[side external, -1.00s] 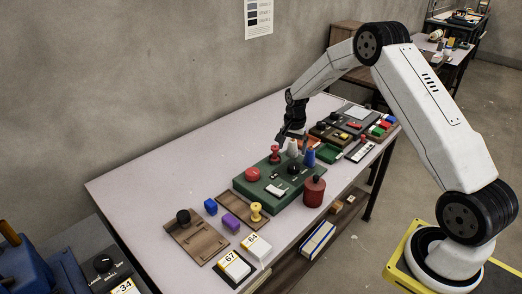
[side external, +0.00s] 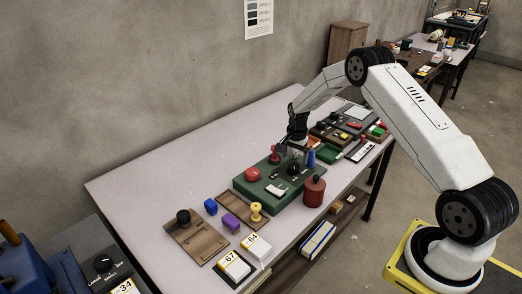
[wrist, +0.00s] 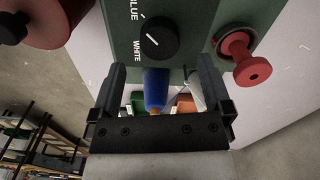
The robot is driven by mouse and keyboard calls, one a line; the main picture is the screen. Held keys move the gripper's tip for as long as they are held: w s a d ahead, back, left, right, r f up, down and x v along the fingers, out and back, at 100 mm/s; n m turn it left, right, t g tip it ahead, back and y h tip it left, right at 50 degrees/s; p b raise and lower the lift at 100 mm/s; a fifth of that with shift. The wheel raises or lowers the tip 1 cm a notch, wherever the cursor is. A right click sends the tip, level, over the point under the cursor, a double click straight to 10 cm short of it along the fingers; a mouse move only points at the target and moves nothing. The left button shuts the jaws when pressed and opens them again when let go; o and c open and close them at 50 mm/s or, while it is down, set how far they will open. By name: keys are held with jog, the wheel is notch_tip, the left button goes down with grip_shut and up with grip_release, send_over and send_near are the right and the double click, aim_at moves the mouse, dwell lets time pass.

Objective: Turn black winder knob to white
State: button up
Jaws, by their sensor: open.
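The black winder knob (side external: 293,167) sits on top of the green box (side external: 270,190). In the wrist view the knob (wrist: 154,38) carries a short slanted white mark, with the labels BLUE (wrist: 137,10) and WHITE (wrist: 136,50) to its left. The mark's exact setting is hard to tell. My gripper (side external: 297,150) is above the far part of the box, close to the knob. In the wrist view my gripper (wrist: 160,75) is open, its fingers wide apart, with the knob beyond the tips and nothing held.
A blue cone (wrist: 156,90) shows between my fingers, and a red spool (wrist: 245,62) stands right of them in the wrist view. A red button (side external: 252,174) and a red canister (side external: 314,190) are near the knob. The table's left part (side external: 150,180) is clear.

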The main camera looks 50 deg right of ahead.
aim_at(294, 166)
jog(key=shift+f, duration=2)
jog(key=c, duration=1.3)
